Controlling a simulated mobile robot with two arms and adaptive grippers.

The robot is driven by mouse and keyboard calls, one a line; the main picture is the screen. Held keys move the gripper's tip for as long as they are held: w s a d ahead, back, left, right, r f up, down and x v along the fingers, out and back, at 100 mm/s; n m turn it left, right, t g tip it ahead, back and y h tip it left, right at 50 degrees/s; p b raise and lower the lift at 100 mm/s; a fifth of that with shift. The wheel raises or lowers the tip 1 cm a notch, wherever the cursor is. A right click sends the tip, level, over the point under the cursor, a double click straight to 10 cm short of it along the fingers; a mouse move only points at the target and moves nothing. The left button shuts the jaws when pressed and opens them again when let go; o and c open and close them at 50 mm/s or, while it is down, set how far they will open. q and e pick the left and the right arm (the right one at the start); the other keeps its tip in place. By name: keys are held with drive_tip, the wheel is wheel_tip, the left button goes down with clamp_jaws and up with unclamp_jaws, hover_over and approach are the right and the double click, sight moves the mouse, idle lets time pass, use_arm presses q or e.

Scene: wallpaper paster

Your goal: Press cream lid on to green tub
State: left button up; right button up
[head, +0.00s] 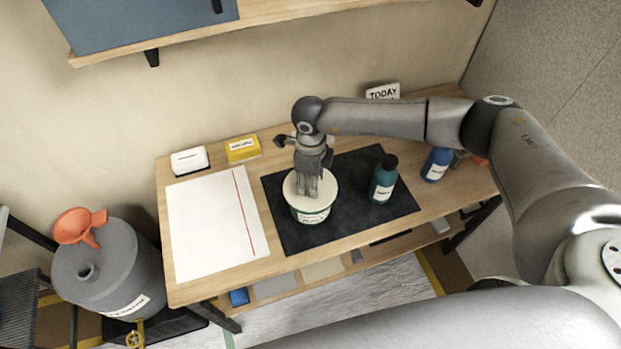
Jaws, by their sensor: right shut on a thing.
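The green tub (311,215) stands upright on a black mat on the wooden table, with a white label on its front. The cream lid (325,203) is on top of the tub and covers its mouth. From this angle I cannot tell whether it is fully seated. My right gripper (309,193) points down over the lid, its fingertips at the middle of the lid, shut on it. Whatever the fingers grasp there is hidden by them. My left gripper is not in view.
On the black mat (290,236), a teal bottle (382,185) stands right of the tub. A blue bottle (436,165) stands further right. White paper (210,230) covers the table's left. A yellow box (242,149) and white box (190,160) sit behind. A shelf (190,35) hangs above.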

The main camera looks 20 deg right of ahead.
drive_tip(key=shift+f+b, duration=0.5)
drive_tip(key=shift+f, duration=0.1)
drive_tip(key=o, duration=1.1)
drive_tip(key=shift+r, duration=0.15)
wheel_tip(320, 180, up, 12)
